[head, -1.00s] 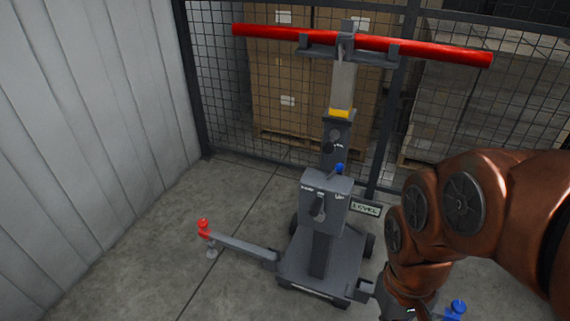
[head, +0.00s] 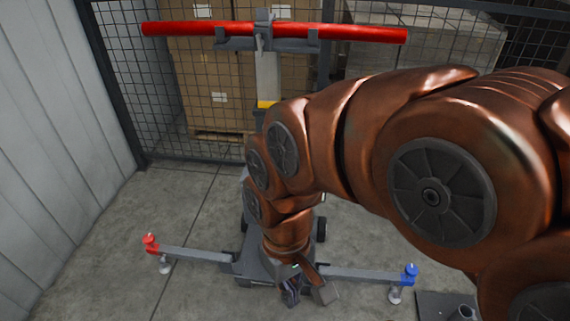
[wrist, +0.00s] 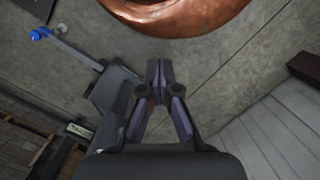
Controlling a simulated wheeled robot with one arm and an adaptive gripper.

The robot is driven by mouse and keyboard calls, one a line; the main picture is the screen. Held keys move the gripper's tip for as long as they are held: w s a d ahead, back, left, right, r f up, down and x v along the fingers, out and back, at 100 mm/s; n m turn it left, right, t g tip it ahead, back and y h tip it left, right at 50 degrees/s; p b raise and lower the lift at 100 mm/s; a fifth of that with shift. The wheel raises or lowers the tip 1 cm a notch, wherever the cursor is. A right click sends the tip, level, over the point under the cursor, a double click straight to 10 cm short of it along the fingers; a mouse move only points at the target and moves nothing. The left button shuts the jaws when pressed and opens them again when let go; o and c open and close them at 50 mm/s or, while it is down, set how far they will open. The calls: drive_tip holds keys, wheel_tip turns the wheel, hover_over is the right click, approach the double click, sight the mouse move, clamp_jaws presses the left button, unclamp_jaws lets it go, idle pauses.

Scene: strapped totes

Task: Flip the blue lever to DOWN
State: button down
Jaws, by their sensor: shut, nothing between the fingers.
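The lever panel on the front of the grey stand is hidden behind my arm in the head view, so the blue lever's position cannot be told now. In the wrist view, part of the dark grey stand (wrist: 112,97) shows left of the fingers, with no blue lever clearly visible. My gripper (head: 308,291) hangs low in front of the stand's base in the head view. In the wrist view my gripper (wrist: 158,72) has its fingertips together with nothing between them. I see no contact with the stand.
A red-knobbed outrigger (head: 195,254) reaches left and a blue-knobbed outrigger (head: 365,275) reaches right. A red bar (head: 200,29) tops the stand. Behind are a mesh fence (head: 150,110) and boxes (head: 205,75). A corrugated wall (head: 50,150) is at left. Floor beside the left outrigger is clear.

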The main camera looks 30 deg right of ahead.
drive_tip(key=w+a+f+y+b, duration=0.2)
drive_tip(key=w+a+y+b, duration=0.5)
drive_tip(key=w, duration=0.5)
drive_tip(key=w+d+m+t+y+b, duration=0.1)
drive_tip(key=w+d+t+y+b, duration=0.1)
drive_tip(key=w+d+y, duration=0.3)
drive_tip(key=w+d+m+t+y+b, duration=0.1)
drive_tip(key=w+d+y, duration=0.15)
drive_tip(key=w, duration=0.35)
drive_tip(key=w+d+f+m+t+y+b, duration=0.1)
drive_tip(key=w+d+f+m+t+b, duration=0.2)
drive_tip(key=d, duration=0.4)
drive_tip(key=w+d+f+m+t+y+b, duration=0.1)
drive_tip(key=w+d+t, duration=0.25)
drive_tip(key=d, duration=0.35)
drive_tip(key=s+d+f+m+t+h+b, duration=0.1)
drive_tip(key=d+f+t, duration=0.3)
drive_tip(key=d, duration=0.5)
drive_tip(key=s+d+f+m+t+h+b, duration=0.1)
drive_tip(key=s+d+f+m+t+h, duration=0.1)
drive_tip(key=d+t, duration=0.4)
drive_tip(key=d+f+m+h, duration=0.1)
drive_tip(key=d+f+m, duration=0.1)
drive_tip(key=d, duration=0.1)
drive_tip(key=shift+d+f, duration=0.3)
drive_tip(key=shift+w, duration=0.1)
drive_tip(key=x, duration=1.4)
drive_tip(key=shift+a, duration=0.1)
